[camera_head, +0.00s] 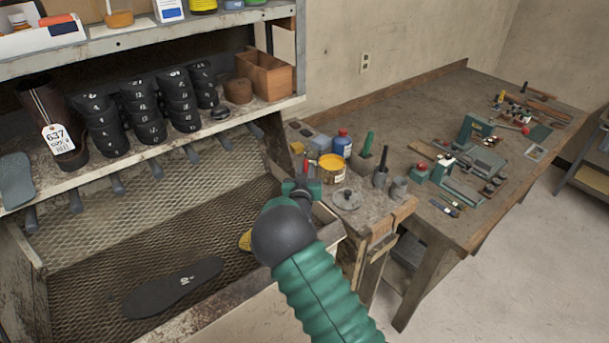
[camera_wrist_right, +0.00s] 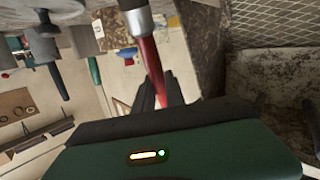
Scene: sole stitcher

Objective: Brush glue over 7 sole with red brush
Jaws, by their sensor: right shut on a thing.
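A black sole (camera_head: 172,287) lies flat on the mesh bed at the lower left. A small light mark shows on it, too small to read. My right gripper (camera_head: 300,188) is to the right of the sole, above the bench's near left end. It is shut on the red brush, whose red handle (camera_wrist_right: 150,62) and metal ferrule show in the right wrist view. A bit of the red brush (camera_head: 305,168) also shows in the head view. An open yellow tin (camera_head: 332,170) with amber contents stands just beyond the gripper. My left gripper is out of view.
A round grey lid (camera_head: 346,199) lies near the tin. A blue bottle (camera_head: 343,144) and tool holders stand behind. Stacked black heels (camera_head: 104,125) and a tagged boot (camera_head: 52,125) fill the shelf. A yellow object (camera_head: 246,240) is partly hidden by my arm. The mesh around the sole is clear.

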